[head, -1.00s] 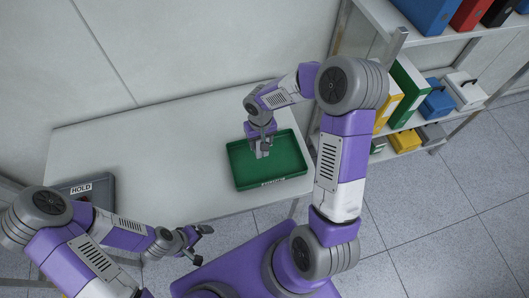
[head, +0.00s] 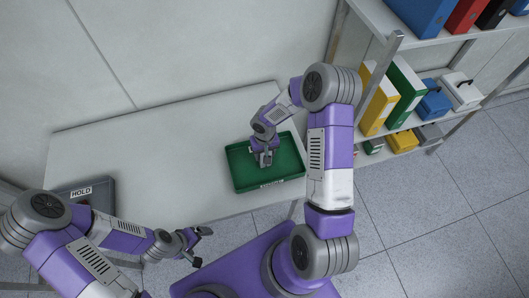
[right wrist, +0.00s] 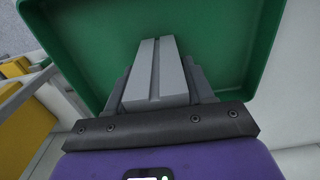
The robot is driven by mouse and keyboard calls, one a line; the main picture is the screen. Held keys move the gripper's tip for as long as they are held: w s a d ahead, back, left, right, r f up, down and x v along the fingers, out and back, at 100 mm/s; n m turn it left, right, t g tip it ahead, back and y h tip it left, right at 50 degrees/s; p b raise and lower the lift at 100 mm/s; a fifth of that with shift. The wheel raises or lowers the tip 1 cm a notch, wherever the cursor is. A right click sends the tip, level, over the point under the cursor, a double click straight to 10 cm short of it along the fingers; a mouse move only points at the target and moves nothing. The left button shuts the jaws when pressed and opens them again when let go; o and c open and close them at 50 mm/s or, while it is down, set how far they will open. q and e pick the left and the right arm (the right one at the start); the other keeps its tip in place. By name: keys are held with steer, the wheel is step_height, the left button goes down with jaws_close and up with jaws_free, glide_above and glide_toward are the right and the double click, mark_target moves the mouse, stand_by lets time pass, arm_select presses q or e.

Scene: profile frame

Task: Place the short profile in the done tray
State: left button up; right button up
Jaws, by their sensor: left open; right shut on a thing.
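The short profile (right wrist: 155,75) is a grey bar with a groove along its length. My right gripper (right wrist: 160,88) is shut on it, with one finger at each side. In the head view my right gripper (head: 264,158) points down over the green tray (head: 240,180), inside its outline, and hides most of the profile. The tray also fills the background of the right wrist view (right wrist: 215,40). I cannot tell whether the profile touches the tray floor. My left gripper (head: 199,246) is open and empty, near the table's front edge.
A grey tray labelled HOLD (head: 98,200) sits at the table's left end, partly behind my left arm. The white table (head: 150,140) is bare between the trays. A shelf with binders (head: 405,90) and boxes stands at the right.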

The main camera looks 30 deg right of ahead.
steer(key=shift+r, duration=0.1)
steer(key=o, duration=1.2)
steer(key=shift+r, duration=0.3)
step_height(320, 180, up, 11)
steer(key=shift+r+p, duration=0.2)
steer(key=shift+p, duration=0.35)
